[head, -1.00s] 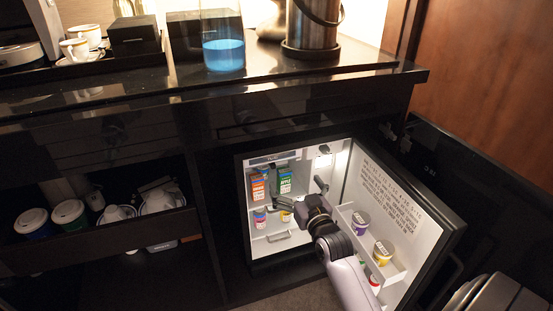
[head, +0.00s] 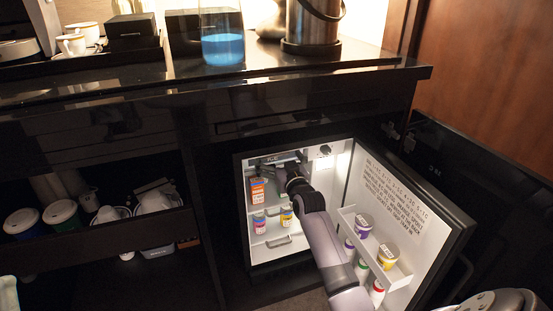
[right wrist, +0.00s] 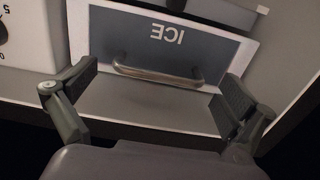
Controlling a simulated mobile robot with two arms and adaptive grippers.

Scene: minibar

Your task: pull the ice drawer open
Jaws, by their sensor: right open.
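The ice drawer (right wrist: 200,47) fills the top of the right wrist view, with a grey front panel, an upside-down "ICE" label and a metal bar handle (right wrist: 157,75). The drawer looks shut. My right gripper (right wrist: 155,98) is open and empty, with one finger on each side of the handle and apart from it. In the head view my right gripper (head: 280,165) is inside the top of the open mini fridge (head: 240,205) and hides most of the drawer. My left gripper is not in view.
The fridge door (head: 400,190) stands open at the right, with cups and bottles in its rack (head: 385,262). The counter (head: 300,70) overhangs above.

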